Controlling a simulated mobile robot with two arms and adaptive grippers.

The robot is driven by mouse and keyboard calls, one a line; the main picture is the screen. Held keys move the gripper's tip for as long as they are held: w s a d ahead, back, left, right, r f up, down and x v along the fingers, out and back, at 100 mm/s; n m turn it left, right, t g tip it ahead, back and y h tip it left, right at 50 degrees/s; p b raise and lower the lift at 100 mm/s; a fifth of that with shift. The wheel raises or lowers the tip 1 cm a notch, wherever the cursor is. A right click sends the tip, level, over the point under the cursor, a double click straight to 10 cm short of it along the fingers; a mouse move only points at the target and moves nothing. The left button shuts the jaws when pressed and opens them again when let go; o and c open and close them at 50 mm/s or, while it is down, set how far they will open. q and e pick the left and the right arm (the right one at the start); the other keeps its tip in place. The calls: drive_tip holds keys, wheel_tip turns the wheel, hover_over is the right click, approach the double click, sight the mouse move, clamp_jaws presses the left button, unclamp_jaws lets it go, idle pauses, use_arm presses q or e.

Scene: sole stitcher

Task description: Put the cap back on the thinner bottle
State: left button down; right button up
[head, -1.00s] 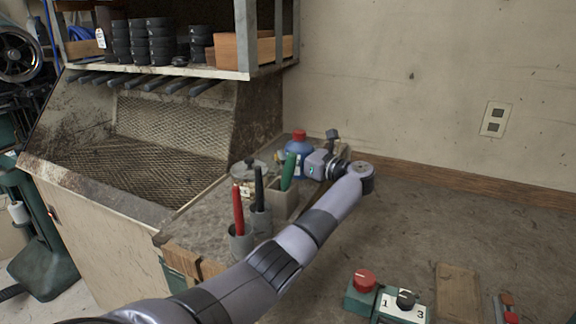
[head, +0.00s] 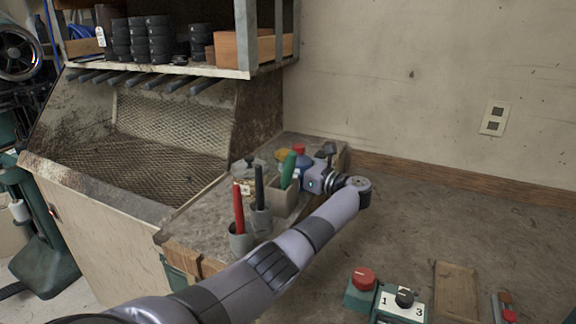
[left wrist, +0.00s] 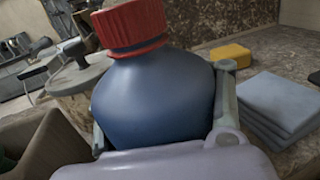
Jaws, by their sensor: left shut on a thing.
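The thinner bottle is blue with a red cap (head: 299,150) on its neck; its body is partly hidden in the head view by my gripper and the pen holder. In the left wrist view the blue bottle (left wrist: 150,100) fills the middle, upright, and the red cap (left wrist: 131,24) sits on its top. My left gripper (head: 312,174) is shut around the bottle body, with one finger on each side. Whether the bottle's base touches the counter is hidden. My right gripper is out of view.
A holder with a green marker (head: 287,169) stands just left of the gripper. Cups with a red pen (head: 239,209) and a black pen (head: 259,187) stand nearer.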

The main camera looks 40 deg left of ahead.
sight(298, 167)
use_arm(q)
drive_tip(key=shift+f, duration=0.15)
drive_tip(key=c, duration=0.7)
unclamp_jaws()
drive_tip(key=shift+c, duration=0.2)
drive_tip(key=shift+r, duration=0.25)
drive_tip(key=d, duration=0.2)
drive_tip(key=d+b, duration=0.1)
drive_tip(key=d, duration=0.4)
drive_tip(key=shift+w+f+b, duration=0.15)
drive_tip(key=shift+w+b, duration=0.1)
drive_tip(key=shift+b, duration=0.15)
drive_tip(key=shift+d, duration=0.25)
